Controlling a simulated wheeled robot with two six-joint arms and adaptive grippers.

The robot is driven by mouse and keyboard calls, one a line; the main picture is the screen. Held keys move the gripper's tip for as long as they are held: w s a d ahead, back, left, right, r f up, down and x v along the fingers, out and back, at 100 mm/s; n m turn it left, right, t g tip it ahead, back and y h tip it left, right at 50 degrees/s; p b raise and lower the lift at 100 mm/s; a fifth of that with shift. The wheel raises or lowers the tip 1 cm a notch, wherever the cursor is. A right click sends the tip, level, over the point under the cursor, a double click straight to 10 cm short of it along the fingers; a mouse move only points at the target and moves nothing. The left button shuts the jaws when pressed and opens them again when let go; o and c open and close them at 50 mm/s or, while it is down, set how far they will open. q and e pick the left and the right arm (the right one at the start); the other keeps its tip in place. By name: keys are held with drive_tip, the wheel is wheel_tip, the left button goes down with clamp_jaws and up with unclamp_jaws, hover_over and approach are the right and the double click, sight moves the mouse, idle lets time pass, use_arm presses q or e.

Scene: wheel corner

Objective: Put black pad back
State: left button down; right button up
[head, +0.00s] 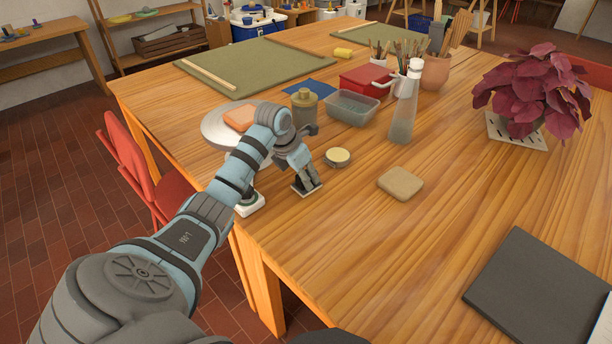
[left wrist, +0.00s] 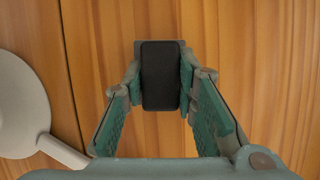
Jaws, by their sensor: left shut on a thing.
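My left gripper (head: 306,182) is low over the near left part of the wooden table. It is shut on a small black pad (left wrist: 160,75), a dark rectangular block held between both fingers in the left wrist view. In the head view the fingers partly hide the pad, and its lower edge shows pale at or just above the table; I cannot tell if it touches. My right gripper is not in view.
A round yellowish tin (head: 338,156) and a tan block (head: 400,183) are right of the gripper. A dark slab (head: 540,285) lies near right. The front middle is clear.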

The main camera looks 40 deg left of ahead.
use_arm(q)
drive_tip(key=shift+f, duration=0.1)
drive_tip(key=c, duration=1.3)
unclamp_jaws()
drive_tip(key=shift+f+b, duration=0.15)
drive_tip(key=shift+b, duration=0.45)
drive_tip(key=p+v, duration=0.3)
drive_tip(key=v, duration=1.1)
drive_tip(key=shift+s+a+p, duration=0.25)
drive_tip(key=shift+s+p, duration=0.1)
drive_tip(key=shift+s, duration=0.2)
drive_tip(key=shift+d, duration=0.1)
